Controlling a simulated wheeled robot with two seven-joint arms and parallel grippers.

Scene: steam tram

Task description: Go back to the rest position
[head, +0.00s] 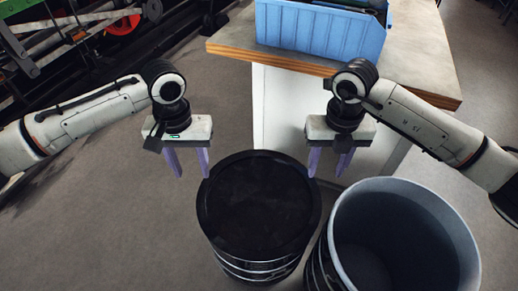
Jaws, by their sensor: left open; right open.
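My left gripper (188,163) hangs pointing down to the left of the black-topped barrel, above the floor. Its two purple fingers are apart with nothing between them. My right gripper (329,164) hangs pointing down in front of the white table side, just right of the barrel top. Its fingers are also apart and empty. Both arms reach in from the sides at about the same height.
A closed black barrel (258,205) stands between and below the grippers. An open, empty-looking barrel (449,225) stands at the lower right. A wood-edged table (425,55) holds a blue bin (320,32). Machinery with a red wheel (123,24) is at the upper left. Floor at left is clear.

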